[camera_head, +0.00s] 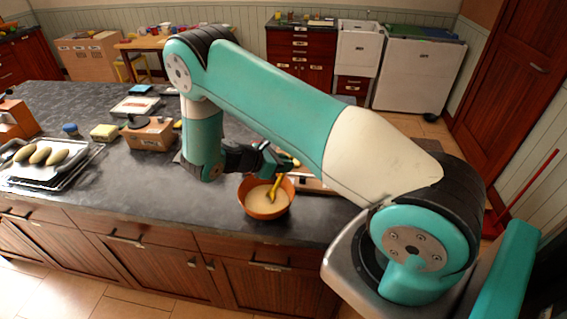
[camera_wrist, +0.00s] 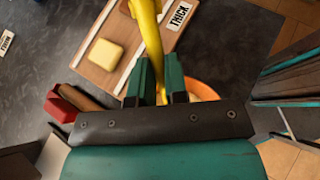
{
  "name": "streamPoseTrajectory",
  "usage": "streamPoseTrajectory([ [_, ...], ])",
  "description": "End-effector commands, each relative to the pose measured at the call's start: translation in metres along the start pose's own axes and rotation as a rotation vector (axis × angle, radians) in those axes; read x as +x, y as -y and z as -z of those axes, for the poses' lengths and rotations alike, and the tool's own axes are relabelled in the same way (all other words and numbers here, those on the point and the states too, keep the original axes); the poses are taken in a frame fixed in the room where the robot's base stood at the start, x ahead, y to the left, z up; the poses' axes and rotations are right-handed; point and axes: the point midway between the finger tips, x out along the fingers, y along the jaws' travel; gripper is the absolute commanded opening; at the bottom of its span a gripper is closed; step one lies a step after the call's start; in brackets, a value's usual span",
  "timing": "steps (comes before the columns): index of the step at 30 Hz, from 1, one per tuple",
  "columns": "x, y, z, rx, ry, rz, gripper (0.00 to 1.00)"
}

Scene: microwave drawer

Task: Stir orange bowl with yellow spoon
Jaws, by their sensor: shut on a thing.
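The orange bowl (camera_head: 257,208) stands on the dark countertop near its front edge and holds a pale, creamy content. The yellow spoon (camera_head: 275,188) leans in the bowl with its lower end in the content. My gripper (camera_head: 277,163) is above the bowl's back rim, shut on the spoon. In the wrist view the spoon (camera_wrist: 147,32) rises between the two green fingers of my gripper (camera_wrist: 158,80). The orange bowl (camera_wrist: 201,88) shows partly behind the fingers; most of it is hidden there.
A wooden board (camera_wrist: 106,62) with a yellow block (camera_wrist: 105,54) and a "THICK" label (camera_wrist: 180,13) lies close to the bowl. A red object (camera_wrist: 62,103) is beside it. A tray (camera_head: 30,172) with several oblong items and a cardboard box (camera_head: 150,135) stand left. The counter left of the bowl is clear.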

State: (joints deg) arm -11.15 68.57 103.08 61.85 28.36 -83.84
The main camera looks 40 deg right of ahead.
Motion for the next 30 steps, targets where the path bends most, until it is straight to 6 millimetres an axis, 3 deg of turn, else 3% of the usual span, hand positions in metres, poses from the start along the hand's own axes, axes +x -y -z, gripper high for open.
streamPoseTrajectory([
  [30,-0.002,0.0,-0.082,0.0,0.0,0.001,0.0],
])
